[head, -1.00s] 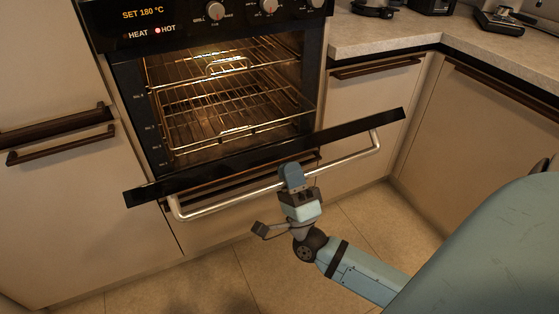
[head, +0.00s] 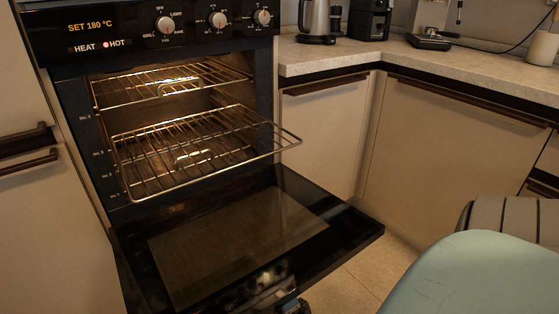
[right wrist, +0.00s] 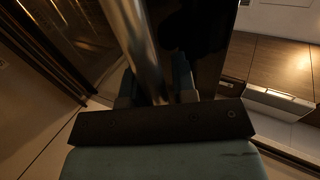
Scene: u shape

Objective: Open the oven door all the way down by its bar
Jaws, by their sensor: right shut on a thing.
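The oven door (head: 235,240) is swung down in the head view, its dark inner glass facing up and close to level. Its bar is hidden beyond the lower edge there. In the right wrist view the metal bar (right wrist: 140,45) runs down between the fingers of my right gripper (right wrist: 158,92), which is shut on it. Only a small part of that gripper (head: 295,304) shows at the door's front edge in the head view. My left gripper is not in view.
A wire rack (head: 190,150) juts out of the lit oven above the door; another rack (head: 170,84) sits higher. Cabinets (head: 440,140) stand to the right under a counter (head: 330,56) with a kettle (head: 316,20). Some floor (head: 345,285) is clear right of the door.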

